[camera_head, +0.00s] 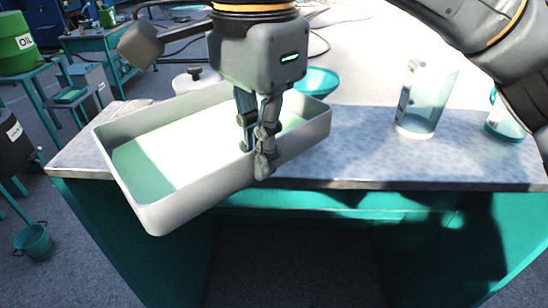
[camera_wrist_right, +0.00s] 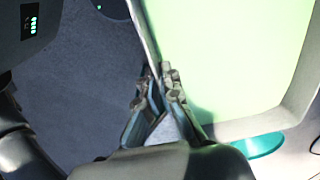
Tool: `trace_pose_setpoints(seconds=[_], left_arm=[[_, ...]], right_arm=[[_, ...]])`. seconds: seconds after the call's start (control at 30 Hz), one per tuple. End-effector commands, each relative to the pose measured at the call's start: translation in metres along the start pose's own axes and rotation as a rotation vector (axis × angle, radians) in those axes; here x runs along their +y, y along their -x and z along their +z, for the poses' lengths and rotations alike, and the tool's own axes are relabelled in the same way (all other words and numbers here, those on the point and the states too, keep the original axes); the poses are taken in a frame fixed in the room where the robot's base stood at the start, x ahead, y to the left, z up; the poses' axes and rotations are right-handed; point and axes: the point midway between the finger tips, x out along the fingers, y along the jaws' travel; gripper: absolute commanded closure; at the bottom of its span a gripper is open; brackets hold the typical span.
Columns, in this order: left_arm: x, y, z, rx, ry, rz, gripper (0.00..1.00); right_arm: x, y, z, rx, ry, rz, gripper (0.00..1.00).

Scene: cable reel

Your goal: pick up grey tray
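The grey tray (camera_head: 206,193) is a shallow rectangular box with a pale green inside. It sits at an angle at the left of the table, its near left corner jutting past the front edge. I cannot tell if it touches the tabletop. My right gripper (camera_head: 257,150) points down at the tray's near long wall, one finger inside and one outside, closed on the wall. In the right wrist view the fingertips (camera_wrist_right: 160,85) meet at the tray's rim (camera_wrist_right: 150,35). My left gripper is not in view.
The table (camera_head: 375,165) also holds a clear cup (camera_head: 422,105), a jar (camera_head: 503,122) at the right, a teal bowl (camera_head: 318,80) and a lidded pot (camera_head: 196,79) behind the tray. A bucket (camera_head: 33,241) stands on the floor. The tabletop's front right is clear.

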Motion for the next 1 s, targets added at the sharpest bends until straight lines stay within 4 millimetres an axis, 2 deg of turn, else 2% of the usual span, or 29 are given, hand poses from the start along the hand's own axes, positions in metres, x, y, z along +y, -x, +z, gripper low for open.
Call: trace_pose_setpoints(seconds=[0.2, 0.5, 1.0], left_arm=[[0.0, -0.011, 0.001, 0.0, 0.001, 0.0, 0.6], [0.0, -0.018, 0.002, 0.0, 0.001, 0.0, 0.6], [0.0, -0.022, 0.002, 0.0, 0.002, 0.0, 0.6]], right_arm=[[0.008, 0.01, 0.026, 0.002, 0.001, -0.003, 1.0], [0.017, 0.023, 0.05, 0.001, 0.0, -0.002, 1.0], [0.022, 0.031, 0.066, 0.0, -0.001, -0.001, 1.0]])
